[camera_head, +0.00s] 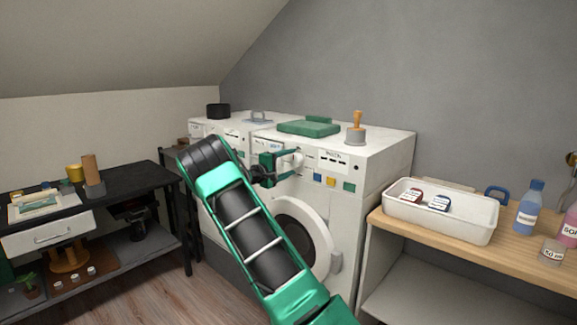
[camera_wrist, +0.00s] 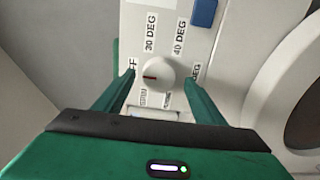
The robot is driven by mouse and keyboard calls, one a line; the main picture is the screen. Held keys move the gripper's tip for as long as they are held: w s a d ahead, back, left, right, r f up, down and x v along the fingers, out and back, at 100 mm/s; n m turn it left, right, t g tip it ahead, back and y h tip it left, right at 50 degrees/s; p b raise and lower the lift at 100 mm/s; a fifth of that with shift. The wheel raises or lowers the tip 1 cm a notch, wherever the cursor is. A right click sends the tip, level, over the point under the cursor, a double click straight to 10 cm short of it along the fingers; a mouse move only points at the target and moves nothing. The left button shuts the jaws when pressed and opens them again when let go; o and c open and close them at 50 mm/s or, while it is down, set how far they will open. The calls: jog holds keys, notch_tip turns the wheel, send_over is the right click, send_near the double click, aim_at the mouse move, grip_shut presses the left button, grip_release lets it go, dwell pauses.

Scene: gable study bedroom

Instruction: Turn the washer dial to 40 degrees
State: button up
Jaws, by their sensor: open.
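The washer (camera_head: 378,160) is a white front-loader with a round door, in the middle of the head view. Its dial (camera_wrist: 164,73) is a round white knob with a dark red mark on its left side, towards the partly covered OFF label (camera_wrist: 131,69). The 30 DEG label (camera_wrist: 150,33) and 40 DEG label (camera_wrist: 179,38) are above the knob in the wrist view. My gripper (camera_wrist: 158,78) is open, one green finger on each side of the dial. Gaps show between fingers and knob. In the head view my gripper (camera_head: 274,167) is at the control panel and partly covers it.
A blue block (camera_wrist: 204,12) is on the panel near the 40 DEG label. A white tray (camera_head: 440,222) stands on the right bench. A dark workbench (camera_head: 120,190) is at left.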

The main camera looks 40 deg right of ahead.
jog(key=shift+w+d, duration=0.1)
jog(key=shift+d, duration=0.8)
jog(key=c, duration=1.1)
jog(key=shift+a, duration=0.3)
jog(key=shift+o, duration=0.2)
jog(key=shift+d, duration=0.15)
jog(key=shift+m, duration=0.3)
